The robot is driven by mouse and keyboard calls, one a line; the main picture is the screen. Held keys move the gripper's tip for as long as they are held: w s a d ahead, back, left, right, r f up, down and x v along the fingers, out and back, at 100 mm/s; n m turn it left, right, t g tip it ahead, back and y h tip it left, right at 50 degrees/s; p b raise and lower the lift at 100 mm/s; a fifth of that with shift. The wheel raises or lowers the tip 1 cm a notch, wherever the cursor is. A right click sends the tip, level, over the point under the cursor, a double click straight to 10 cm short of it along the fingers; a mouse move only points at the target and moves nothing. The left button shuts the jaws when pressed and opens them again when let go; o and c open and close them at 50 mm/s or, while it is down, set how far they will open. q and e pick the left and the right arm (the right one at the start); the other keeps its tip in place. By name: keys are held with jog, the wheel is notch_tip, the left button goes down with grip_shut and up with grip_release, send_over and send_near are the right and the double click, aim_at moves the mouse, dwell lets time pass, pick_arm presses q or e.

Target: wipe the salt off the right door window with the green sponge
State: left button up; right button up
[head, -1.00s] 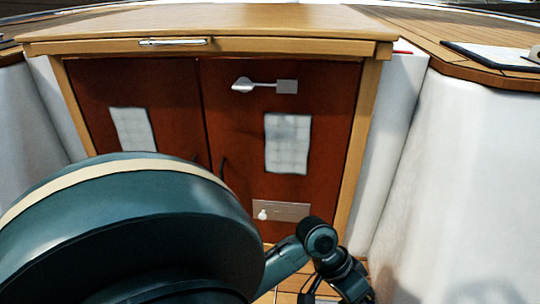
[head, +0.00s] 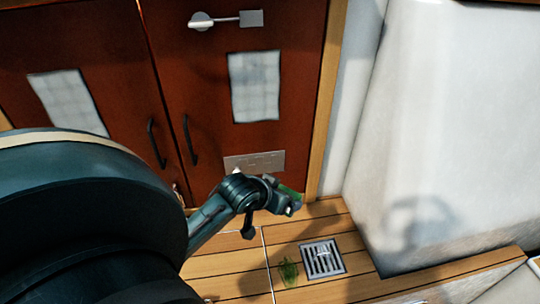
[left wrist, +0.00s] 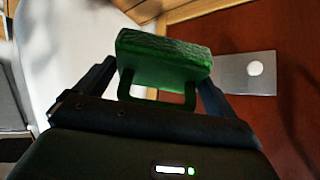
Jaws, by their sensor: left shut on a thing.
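The right door window (head: 254,87) is a pale, whitish pane with faint grid lines in the red-brown right door (head: 225,125). My left gripper (head: 288,200) is below that window, near the door's lower right corner and low over the floor. It is shut on the green sponge (head: 290,190), which is mostly hidden by the gripper in the head view. In the left wrist view the sponge (left wrist: 165,58) is a green block with a loop handle between the fingers of my left gripper (left wrist: 157,82). The sponge is apart from the window. My right gripper is out of view.
A latch (head: 225,20) sits above the window and a metal plate (head: 254,162) below it. The left door has a similar pane (head: 68,102). A drain grate (head: 322,258) and a green clump (head: 288,272) are on the plank floor. A white wall (head: 450,120) stands at right.

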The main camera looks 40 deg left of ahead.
pick_arm(q)
jog(key=a+y, duration=0.1)
jog(key=w+a+t+y+b, duration=0.1)
jog(key=y, duration=0.1)
jog(key=a+r+t+y+b, duration=0.1)
jog(key=a+y, duration=0.1)
jog(key=shift+w+m, duration=0.35)
jog(key=shift+m, duration=0.05)
jog(key=r+m+t+y+b, duration=0.1)
jog(key=r+t+b, duration=0.1)
jog(key=w+r+m+t+y+b, duration=0.1)
jog(key=r+m+t+y+b, duration=0.1)
jog(key=r, duration=0.1)
jog(key=a+r+m+t+y+b, duration=0.1)
jog(key=r+m+t+y, duration=0.1)
jog(key=shift+w+a+r+b, duration=0.1)
jog(key=shift+w+r+b, duration=0.25)
jog(key=shift+r+b, duration=0.05)
jog(key=shift+r, duration=0.3)
jog(key=shift+w+a+r, duration=0.1)
jog(key=shift+w+a, duration=1.75)
jog(key=shift+a, duration=0.3)
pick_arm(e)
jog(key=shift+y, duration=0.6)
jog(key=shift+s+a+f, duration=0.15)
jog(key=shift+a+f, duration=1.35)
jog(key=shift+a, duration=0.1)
